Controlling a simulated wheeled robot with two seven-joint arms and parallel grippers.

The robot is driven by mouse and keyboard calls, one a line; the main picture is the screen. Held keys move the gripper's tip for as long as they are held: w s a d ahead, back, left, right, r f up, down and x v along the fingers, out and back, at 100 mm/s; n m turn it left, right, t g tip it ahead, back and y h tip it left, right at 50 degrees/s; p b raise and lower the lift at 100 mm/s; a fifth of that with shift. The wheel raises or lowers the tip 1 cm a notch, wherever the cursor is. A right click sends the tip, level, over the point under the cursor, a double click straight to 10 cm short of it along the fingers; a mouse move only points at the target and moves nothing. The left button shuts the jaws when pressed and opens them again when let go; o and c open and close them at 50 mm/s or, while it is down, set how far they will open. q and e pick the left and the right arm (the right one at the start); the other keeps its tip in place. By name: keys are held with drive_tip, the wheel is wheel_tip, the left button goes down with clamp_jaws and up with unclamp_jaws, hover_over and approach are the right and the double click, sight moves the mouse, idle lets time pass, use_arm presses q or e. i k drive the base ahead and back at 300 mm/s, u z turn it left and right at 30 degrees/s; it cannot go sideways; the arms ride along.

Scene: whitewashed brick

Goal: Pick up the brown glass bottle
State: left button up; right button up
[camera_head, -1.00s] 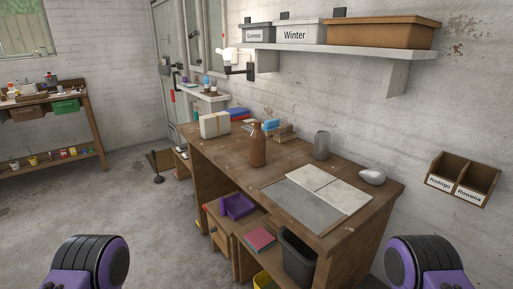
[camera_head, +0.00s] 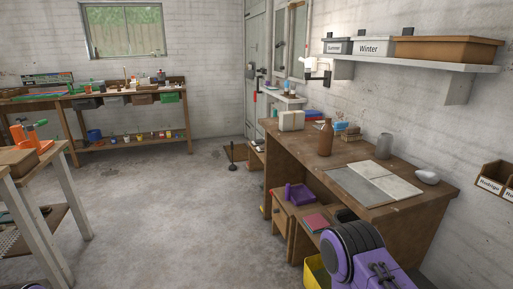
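The brown glass bottle (camera_head: 326,139) stands upright on the wooden workbench (camera_head: 350,154) at the right, towards its back left part. It has a wide body and a narrow neck. Nothing touches it that I can see. A purple and black part of my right arm shows at the lower right, in front of the bench and well short of the bottle. Neither of my grippers is in view.
On the bench are a cream box (camera_head: 291,121), a grey cylinder (camera_head: 384,146), flat grey tiles (camera_head: 372,181) and a pale rounded object (camera_head: 427,177). A bin (camera_head: 318,271) stands below. Another table (camera_head: 62,160) is at the left. The floor between is clear.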

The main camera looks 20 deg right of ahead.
sight(325, 144)
drive_tip(key=u, duration=0.1)
drive_tip(key=k, duration=0.35)
drive_tip(key=u, duration=0.45)
drive_tip(key=i, duration=1.55)
drive_tip(key=z, duration=1.4)
drive_tip(key=i, duration=0.85)
drive_tip(key=z, duration=1.1)
